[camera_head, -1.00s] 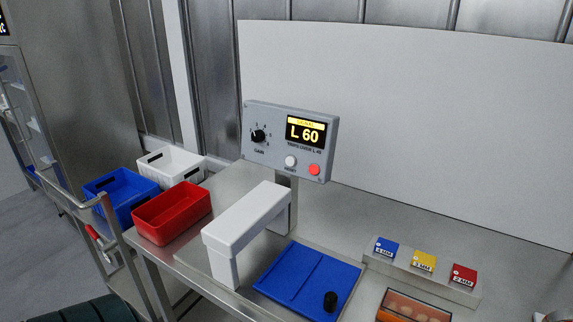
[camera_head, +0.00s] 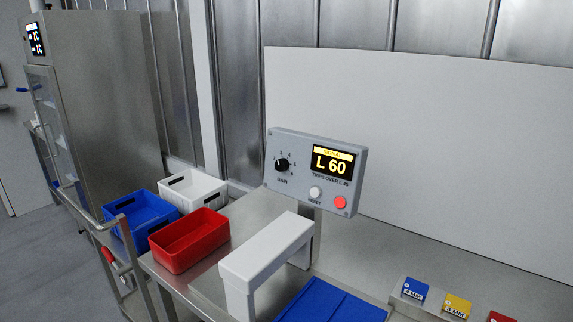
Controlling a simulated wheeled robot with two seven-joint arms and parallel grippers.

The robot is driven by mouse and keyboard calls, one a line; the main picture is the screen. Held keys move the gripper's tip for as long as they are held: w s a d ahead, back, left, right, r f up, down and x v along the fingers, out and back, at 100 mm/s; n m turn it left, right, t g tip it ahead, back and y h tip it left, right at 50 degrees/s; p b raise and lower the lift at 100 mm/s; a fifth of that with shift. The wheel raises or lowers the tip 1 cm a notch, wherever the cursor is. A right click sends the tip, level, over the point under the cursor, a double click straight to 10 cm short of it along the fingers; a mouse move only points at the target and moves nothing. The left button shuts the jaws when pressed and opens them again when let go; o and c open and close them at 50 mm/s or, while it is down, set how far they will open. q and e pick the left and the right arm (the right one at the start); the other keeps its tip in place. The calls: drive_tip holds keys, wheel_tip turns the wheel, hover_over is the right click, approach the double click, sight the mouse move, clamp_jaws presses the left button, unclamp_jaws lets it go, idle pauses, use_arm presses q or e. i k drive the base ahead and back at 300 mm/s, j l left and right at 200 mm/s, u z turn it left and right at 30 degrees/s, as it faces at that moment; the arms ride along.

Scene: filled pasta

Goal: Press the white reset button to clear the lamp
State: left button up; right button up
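The grey control panel (camera_head: 314,172) stands on a post behind the white arch at the steel table. Its white reset button (camera_head: 316,193) sits below the display, above the printed word RESET. The red lamp (camera_head: 340,202) to its right looks bright red. The display (camera_head: 333,162) reads L 60, with smaller text below it about tripping over a level. A black gain knob (camera_head: 282,165) is on the panel's left. Neither of my grippers shows in this view.
The white arch (camera_head: 265,250) stands in front of the panel. Red (camera_head: 188,240), blue (camera_head: 122,238) and white (camera_head: 222,191) bins sit to the left. A blue board (camera_head: 330,305) lies at the bottom. Coloured blocks, including a blue one (camera_head: 415,289), are at right. A white backboard (camera_head: 430,140) stands behind.

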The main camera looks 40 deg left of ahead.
sight(314, 192)
drive_tip(key=i+u, duration=0.1)
drive_tip(key=u, duration=0.25)
drive_tip(key=i+j+u, duration=0.1)
drive_tip(key=u, duration=0.25)
drive_tip(key=i+u, duration=0.1)
drive_tip(key=u, duration=0.2)
